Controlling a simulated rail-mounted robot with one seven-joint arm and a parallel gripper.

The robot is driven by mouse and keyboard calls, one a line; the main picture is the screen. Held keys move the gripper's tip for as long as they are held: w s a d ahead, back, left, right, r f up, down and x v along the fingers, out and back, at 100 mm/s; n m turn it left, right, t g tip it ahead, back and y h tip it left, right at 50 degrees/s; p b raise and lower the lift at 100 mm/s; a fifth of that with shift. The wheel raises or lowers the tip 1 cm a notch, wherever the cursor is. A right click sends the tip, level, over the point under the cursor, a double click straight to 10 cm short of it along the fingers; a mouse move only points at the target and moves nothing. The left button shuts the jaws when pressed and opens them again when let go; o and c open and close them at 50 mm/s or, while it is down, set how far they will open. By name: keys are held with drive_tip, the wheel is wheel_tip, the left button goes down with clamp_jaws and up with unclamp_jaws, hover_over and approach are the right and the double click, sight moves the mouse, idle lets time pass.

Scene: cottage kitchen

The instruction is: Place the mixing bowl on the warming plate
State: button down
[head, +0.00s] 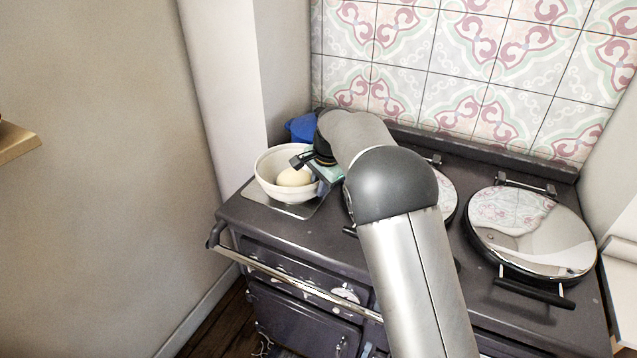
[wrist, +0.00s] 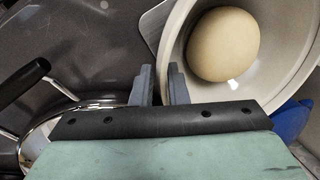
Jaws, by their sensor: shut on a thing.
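The white mixing bowl (head: 274,186) is at the left end of the dark stove, over the warming plate (head: 300,209), a flat grey square. A pale round thing (head: 294,177) lies in the bowl. My gripper (head: 312,160) is at the bowl's right side, shut on its rim. In the wrist view, the fingers (wrist: 161,86) are on either side of the bowl's wall (wrist: 178,40), and a corner of the warming plate (wrist: 151,24) shows beside it. Whether the bowl's base touches the plate is hard to tell. My arm hides part of the stove.
A blue object (head: 300,127) stands behind the bowl. Two round shiny hob lids with handles are to the right, the right one (head: 532,240) in full view. A rail (head: 290,278) runs along the stove's front. A wall is close on the left.

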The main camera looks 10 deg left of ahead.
drive_tip(key=c, duration=1.4)
unclamp_jaws()
drive_tip(key=shift+c, duration=0.2)
drive_tip(key=shift+r, duration=0.2)
drive_tip(key=b+v, duration=0.1)
drive_tip(key=v, duration=1.1)
drive_tip(key=s+d+n, duration=0.1)
drive_tip(key=s+d, duration=0.5)
drive_tip(key=d, duration=0.5)
drive_tip(key=s+d+f+n, duration=0.2)
drive_tip(key=s+d, duration=0.3)
drive_tip(key=s, duration=0.5)
drive_tip(key=s+d+f+n+h, duration=0.1)
drive_tip(key=s+d+f, duration=0.3)
drive_tip(key=s, duration=0.6)
drive_tip(key=s+d+f+n+g+h, duration=0.1)
drive_tip(key=s+d+f+n, duration=0.2)
drive_tip(key=s+d, duration=0.5)
drive_tip(key=s, duration=0.2)
drive_tip(key=shift+s+f, duration=0.2)
drive_tip(key=shift+s, duration=0.05)
